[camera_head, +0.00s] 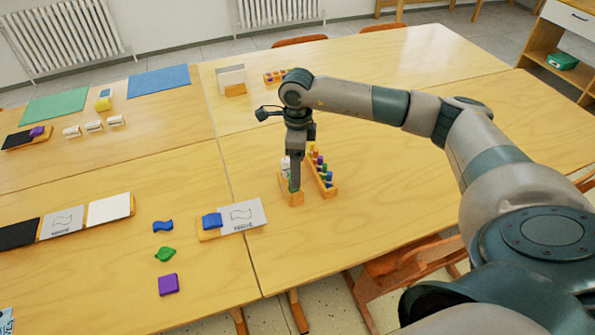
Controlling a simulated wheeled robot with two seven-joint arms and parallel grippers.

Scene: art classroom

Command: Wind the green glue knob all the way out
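A small wooden holder (291,197) stands on the table near the middle of the view, with a white bottle (285,164) at its far end. A bit of green (292,186), probably the green glue knob, shows low at the holder, mostly covered by my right gripper. My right gripper (295,184) points straight down over the holder, its fingertips at or right beside the green part. The fingers look like one dark shape, so I cannot tell whether they grip it. My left gripper is not in view.
Close to the right of the gripper stands a wooden rack (331,192) with several coloured knobs. A wooden piece with a blue shape (211,220) and a white card (243,216) lie to the left. Loose blue, green and purple (168,284) shapes lie nearer. The table's right side is clear.

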